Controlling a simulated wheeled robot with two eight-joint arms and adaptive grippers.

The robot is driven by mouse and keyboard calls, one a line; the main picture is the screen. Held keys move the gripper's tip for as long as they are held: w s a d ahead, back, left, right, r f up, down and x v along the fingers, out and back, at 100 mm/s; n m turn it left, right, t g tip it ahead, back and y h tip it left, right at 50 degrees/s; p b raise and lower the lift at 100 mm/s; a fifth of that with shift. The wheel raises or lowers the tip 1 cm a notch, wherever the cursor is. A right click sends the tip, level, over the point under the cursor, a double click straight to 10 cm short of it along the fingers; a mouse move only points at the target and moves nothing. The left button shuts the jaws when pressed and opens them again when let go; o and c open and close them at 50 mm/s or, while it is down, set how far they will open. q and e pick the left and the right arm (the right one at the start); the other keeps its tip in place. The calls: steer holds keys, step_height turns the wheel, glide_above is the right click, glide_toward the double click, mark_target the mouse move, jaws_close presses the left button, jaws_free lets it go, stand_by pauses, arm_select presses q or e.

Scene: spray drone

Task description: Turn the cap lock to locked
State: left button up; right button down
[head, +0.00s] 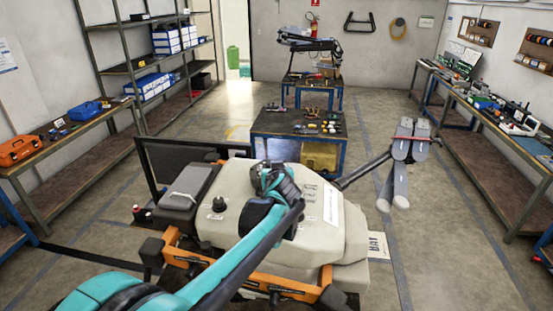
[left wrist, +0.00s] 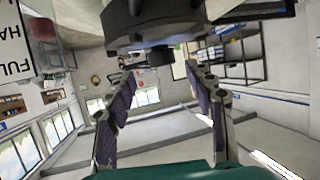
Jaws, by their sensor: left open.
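The spray drone's beige tank (head: 235,185) fills the middle of the head view. A small dark knob (head: 218,204) stands on its top at the left. My left gripper (head: 272,175) is over the tank top, and it and my teal arm hide much of the area around the cap. In the left wrist view my left gripper (left wrist: 160,72) is open, its two fingers apart with nothing between them. A dark rounded part (left wrist: 155,25), apparently the cap, lies just beyond the fingertips. I cannot tell the lock's position. My right gripper is in neither view.
A folded grey rotor arm (head: 402,150) sticks out to the drone's right. A dark panel (head: 165,160) stands on its left. A low workbench (head: 300,123) with small parts is behind. Benches and shelves line the walls, with bare floor between.

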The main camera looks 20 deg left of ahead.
arm_select(q)
steer(key=p+x, duration=0.1)
steer(key=x, duration=0.6)
steer(key=shift+a, duration=0.1)
steer(key=shift+s+r, duration=0.1)
steer(key=c, duration=1.2)
